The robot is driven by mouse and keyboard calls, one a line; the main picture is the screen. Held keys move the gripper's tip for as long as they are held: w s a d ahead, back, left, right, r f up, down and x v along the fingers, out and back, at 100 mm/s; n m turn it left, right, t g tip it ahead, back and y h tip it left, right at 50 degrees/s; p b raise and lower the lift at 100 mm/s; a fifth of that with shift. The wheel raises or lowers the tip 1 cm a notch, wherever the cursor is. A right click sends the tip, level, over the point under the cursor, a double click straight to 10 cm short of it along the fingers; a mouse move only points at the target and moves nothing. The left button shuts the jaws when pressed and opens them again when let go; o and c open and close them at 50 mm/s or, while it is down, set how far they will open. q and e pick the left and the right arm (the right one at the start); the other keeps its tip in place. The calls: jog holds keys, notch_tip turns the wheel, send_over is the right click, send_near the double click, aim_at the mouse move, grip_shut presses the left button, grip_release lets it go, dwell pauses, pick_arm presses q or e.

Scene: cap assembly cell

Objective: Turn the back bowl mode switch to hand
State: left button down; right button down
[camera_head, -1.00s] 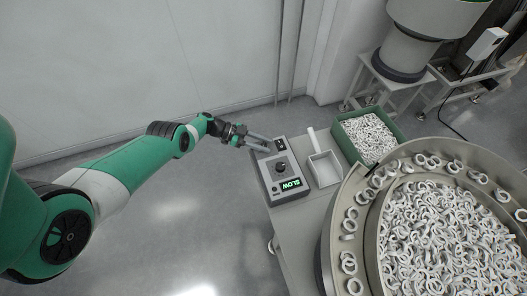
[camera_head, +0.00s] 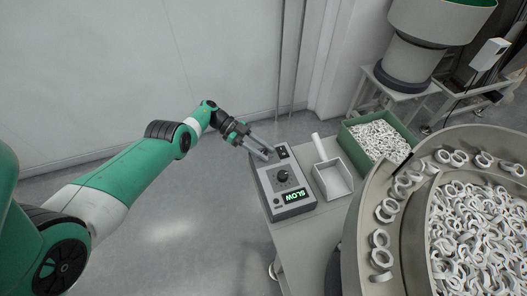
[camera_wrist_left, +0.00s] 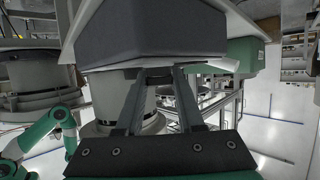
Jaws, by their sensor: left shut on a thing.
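A grey control box (camera_head: 285,190) has a black round knob (camera_head: 282,176), a lit green display reading SLOW (camera_head: 294,196) and a small dark switch plate (camera_head: 282,152) at its far end. My left gripper (camera_head: 266,153) reaches in from the left, with its fingertips at the box's far left side. In the left wrist view its fingers (camera_wrist_left: 161,76) converge on a small dark part under the dark box body (camera_wrist_left: 155,38). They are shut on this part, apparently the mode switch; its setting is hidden. My right gripper is not in view.
A white scoop (camera_head: 333,177) lies right of the box on the grey stand. A green bin (camera_head: 352,146) of white rings stands behind it. A large bowl feeder (camera_head: 415,190) with rings fills the right. Open floor lies to the left.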

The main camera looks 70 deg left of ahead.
pick_arm(q)
jog(key=c, duration=0.5)
grip_release()
jog(key=b+v, duration=0.8)
jog(key=v, duration=0.3)
jog(key=shift+s+a+r, duration=0.15)
jog(key=shift+s+a, duration=0.05)
